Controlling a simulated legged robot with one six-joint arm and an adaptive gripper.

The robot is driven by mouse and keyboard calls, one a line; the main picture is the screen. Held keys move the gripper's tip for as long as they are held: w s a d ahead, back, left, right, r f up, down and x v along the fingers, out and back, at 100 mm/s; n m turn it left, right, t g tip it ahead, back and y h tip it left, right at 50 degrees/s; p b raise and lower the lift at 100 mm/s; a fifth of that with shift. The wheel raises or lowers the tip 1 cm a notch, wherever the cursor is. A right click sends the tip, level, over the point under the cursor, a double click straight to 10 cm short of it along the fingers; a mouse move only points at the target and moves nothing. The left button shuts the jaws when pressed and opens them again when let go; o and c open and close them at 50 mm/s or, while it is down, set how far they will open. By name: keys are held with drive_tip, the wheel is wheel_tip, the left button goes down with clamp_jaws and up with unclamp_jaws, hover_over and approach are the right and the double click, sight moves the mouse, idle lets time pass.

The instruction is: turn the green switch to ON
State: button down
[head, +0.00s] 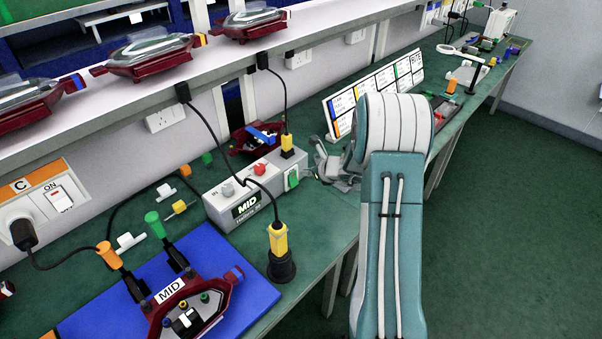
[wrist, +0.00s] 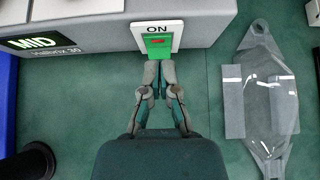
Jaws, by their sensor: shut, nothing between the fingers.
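My gripper (wrist: 159,68) is shut and empty. Its fingertips are right at the lower edge of the switch and overlap it in the picture; I cannot tell whether they touch. In the head view my arm and clutter hide most of the gripper. The grey box (wrist: 110,32) also shows in the wrist view.
A clear lamp cover (wrist: 262,95) lies on the green bench right of my gripper. A yellow-and-black plug (head: 278,241) stands before the box. A blue mat (head: 255,290) with a lamp (head: 205,305) is at the front left. A white label board (head: 345,112) stands behind my arm.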

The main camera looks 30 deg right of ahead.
drive_tip(key=w+r+v, duration=0.1)
drive_tip(key=v, duration=0.7)
drive_tip(key=shift+r, duration=0.3)
drive_tip(key=s+a+r+n+g+y, duration=0.1)
drive_tip(key=s+a+r+n+g, duration=0.1)
drive_tip(key=s+a+r+n, duration=0.5)
drive_tip(key=s+a+r+n+g, duration=0.1)
drive_tip(key=s+a+r+n, duration=0.3)
drive_tip(key=a+n, duration=0.5)
drive_tip(key=s+a+r+n+h, duration=0.2)
drive_tip(key=s+r+n, duration=0.1)
drive_tip(key=s+n, duration=0.5)
drive_tip(key=s+a+r+n+g+h, duration=0.1)
drive_tip(key=s+a+r+n+h, duration=0.1)
drive_tip(key=s+n, duration=0.5)
drive_tip(key=s+a+r, duration=0.1)
drive_tip(key=s, duration=0.2)
drive_tip(key=shift+n+h, duration=0.4)
